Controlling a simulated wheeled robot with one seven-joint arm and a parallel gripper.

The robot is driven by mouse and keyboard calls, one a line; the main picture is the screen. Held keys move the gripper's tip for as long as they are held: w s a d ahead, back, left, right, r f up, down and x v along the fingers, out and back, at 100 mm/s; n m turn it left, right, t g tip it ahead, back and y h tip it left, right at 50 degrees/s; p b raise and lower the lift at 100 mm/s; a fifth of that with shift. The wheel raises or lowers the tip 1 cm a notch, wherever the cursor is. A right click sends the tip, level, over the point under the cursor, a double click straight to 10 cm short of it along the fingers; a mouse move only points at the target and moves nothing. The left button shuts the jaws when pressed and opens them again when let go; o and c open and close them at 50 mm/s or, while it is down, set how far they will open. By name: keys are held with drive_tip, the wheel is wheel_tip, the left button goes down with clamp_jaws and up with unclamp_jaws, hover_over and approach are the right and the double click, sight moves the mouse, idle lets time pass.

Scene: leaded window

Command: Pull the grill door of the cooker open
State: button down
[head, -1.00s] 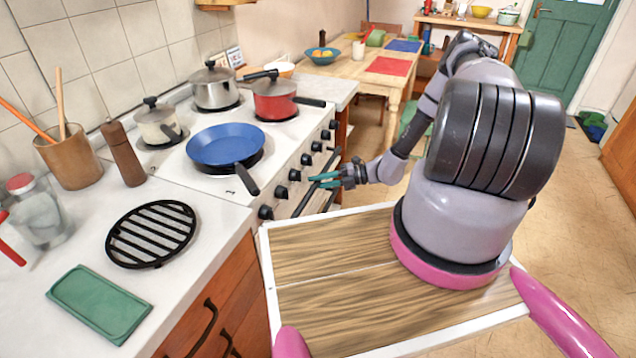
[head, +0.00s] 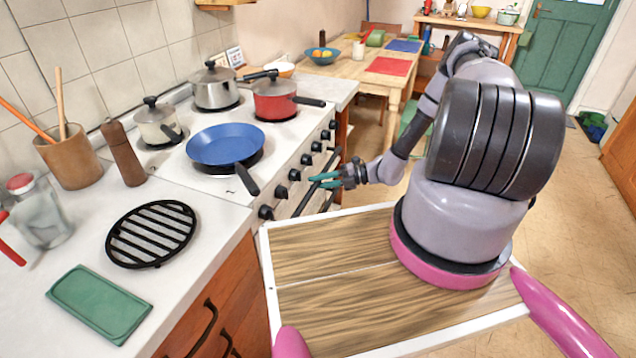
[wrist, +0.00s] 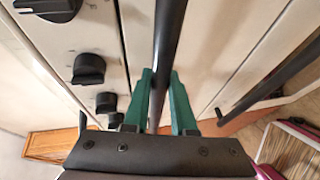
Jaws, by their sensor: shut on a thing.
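The cooker (head: 285,160) is white, with a row of black knobs along its front. Its grill door (wrist: 208,40) is a white panel below the knobs and looks closed against the cooker front. The door's dark bar handle (wrist: 169,35) runs between the green fingers of my gripper (wrist: 161,95), which is shut on it. In the head view my gripper (head: 328,181) is at the cooker front, below the knobs. It hides part of the handle there.
A second dark bar (wrist: 275,82) lies to the right in the wrist view, on a lower panel. A blue pan (head: 224,145) sits on the hob with its handle over the front edge. A red pot (head: 274,103) stands behind. Open floor (head: 575,230) lies to the right.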

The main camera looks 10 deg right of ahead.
drive_tip(key=shift+d+f, duration=0.1)
drive_tip(key=s+d+f+y, duration=0.1)
drive_tip(key=s+d+f, duration=0.4)
drive_tip(key=d+f, duration=0.25)
wheel_tip(320, 180, down, 12)
drive_tip(key=s, duration=0.1)
drive_tip(key=shift+d+n, duration=0.3)
drive_tip(key=shift+d, duration=0.1)
drive_tip(key=shift+s, duration=0.1)
idle(0.4)
drive_tip(key=c, duration=0.7)
unclamp_jaws()
drive_tip(key=shift+c, duration=0.2)
